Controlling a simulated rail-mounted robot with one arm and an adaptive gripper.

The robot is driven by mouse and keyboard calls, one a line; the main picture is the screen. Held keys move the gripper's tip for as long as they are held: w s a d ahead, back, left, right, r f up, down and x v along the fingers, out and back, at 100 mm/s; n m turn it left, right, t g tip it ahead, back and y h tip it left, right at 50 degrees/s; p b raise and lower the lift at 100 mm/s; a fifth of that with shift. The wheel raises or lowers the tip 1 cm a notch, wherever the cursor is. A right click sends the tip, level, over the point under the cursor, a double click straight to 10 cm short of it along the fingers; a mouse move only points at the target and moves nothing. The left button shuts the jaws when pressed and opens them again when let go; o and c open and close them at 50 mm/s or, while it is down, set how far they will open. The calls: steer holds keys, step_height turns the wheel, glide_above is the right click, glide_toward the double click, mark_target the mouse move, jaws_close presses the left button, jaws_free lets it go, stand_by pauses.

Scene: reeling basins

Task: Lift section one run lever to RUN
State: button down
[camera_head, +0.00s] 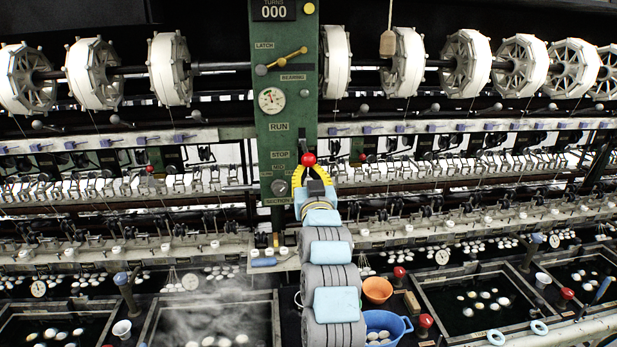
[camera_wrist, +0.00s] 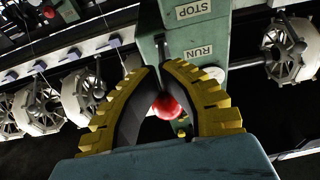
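The section one run lever shows as a red ball knob (camera_head: 309,159) at the right edge of the green panel (camera_head: 265,118), level with the STOP label (camera_head: 280,155) and below the RUN label (camera_head: 279,127). My gripper (camera_head: 309,171) is at the knob, with its yellow fingers on both sides. In the wrist view, the red knob (camera_wrist: 168,107) sits between the curved fingers, and the fingertips (camera_wrist: 159,67) close in around its rod. The gripper looks shut on the lever. Some of the rod is hidden by the fingers. The wrist view shows the labels upside down.
A yellow latch lever (camera_head: 288,58) and a gauge (camera_head: 271,100) are higher on the panel. White reels (camera_head: 90,73) line the back. Dark water basins (camera_head: 480,303), an orange bowl (camera_head: 377,290) and a blue bowl (camera_head: 385,326) are in front. Steam rises at the lower left.

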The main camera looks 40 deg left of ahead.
steer(key=shift+r, duration=0.6)
steer(key=f+v, duration=0.1)
steer(key=v, duration=1.5)
steer(key=shift+f+b, duration=0.25)
steer(key=shift+b, duration=0.1)
steer(key=shift+w, duration=0.1)
